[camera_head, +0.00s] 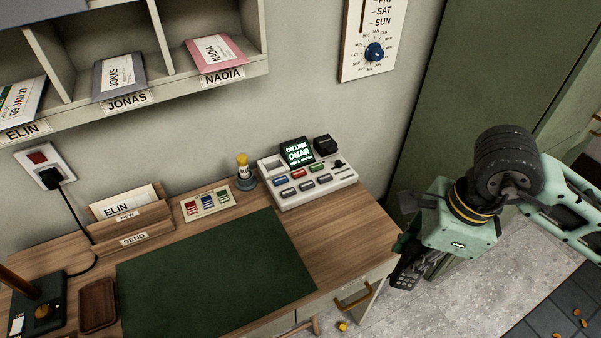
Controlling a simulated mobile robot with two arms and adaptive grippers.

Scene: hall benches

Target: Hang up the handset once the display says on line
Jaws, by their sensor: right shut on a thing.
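The desk phone unit (308,182) is pale with coloured buttons and stands at the back right of the desk. Its lit display (297,152) reads "ON LINE" and "OMAR", with a smaller line below that is too small to read. A black block, perhaps the cradle (326,145), sits at the unit's back right with nothing on it. My right gripper (410,238) is shut on a dark handset with a keypad (405,275). It holds the handset off the desk's right edge, above the floor and apart from the unit. The fingers partly hide the handset. My left gripper is out of view.
The desk has a green mat (215,275), a stamp-like object (244,172), a card holder (130,222) and a wooden tray (98,305). Letter cubbies (150,95) hang above. A drawer handle (354,299) juts out at the front right. A green cabinet (470,90) stands behind my right arm.

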